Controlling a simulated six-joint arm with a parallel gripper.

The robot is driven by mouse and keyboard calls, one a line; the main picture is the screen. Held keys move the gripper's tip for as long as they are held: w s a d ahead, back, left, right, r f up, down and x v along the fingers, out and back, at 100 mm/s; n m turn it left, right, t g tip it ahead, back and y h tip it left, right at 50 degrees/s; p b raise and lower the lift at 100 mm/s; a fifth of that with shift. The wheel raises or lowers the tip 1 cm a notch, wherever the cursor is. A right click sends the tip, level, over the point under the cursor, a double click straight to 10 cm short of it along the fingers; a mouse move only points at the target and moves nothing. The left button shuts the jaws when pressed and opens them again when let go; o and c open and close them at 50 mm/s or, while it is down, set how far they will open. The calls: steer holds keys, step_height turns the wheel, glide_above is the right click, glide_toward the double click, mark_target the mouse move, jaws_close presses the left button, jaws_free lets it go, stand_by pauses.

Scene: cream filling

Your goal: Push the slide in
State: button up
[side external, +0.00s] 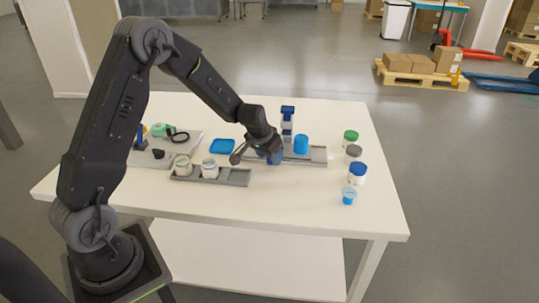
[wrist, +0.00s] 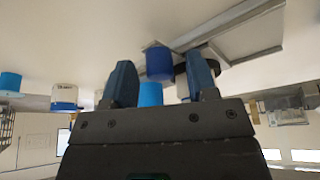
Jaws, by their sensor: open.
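The grey slide rail (side external: 317,156) lies on the white table at the back, with a blue cup (side external: 301,144) standing on it. A blue and white dispenser (side external: 287,122) stands upright behind the rail. My gripper (side external: 275,158) is low at the rail's left part, left of the cup; its arm hides that part of the rail. In the wrist view, the two blue fingers of my gripper (wrist: 162,62) are apart. A dark blue cylinder (wrist: 158,64) shows between them, with a lighter blue piece below it. I cannot tell whether the fingers touch the slide.
A second grey tray (side external: 235,181) in front holds two white jars (side external: 209,169). Several lidded jars (side external: 357,173) and a small blue cup (side external: 349,195) stand at right. The front table area is clear.

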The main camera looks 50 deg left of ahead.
jaws_close()
stand_by(0.5)
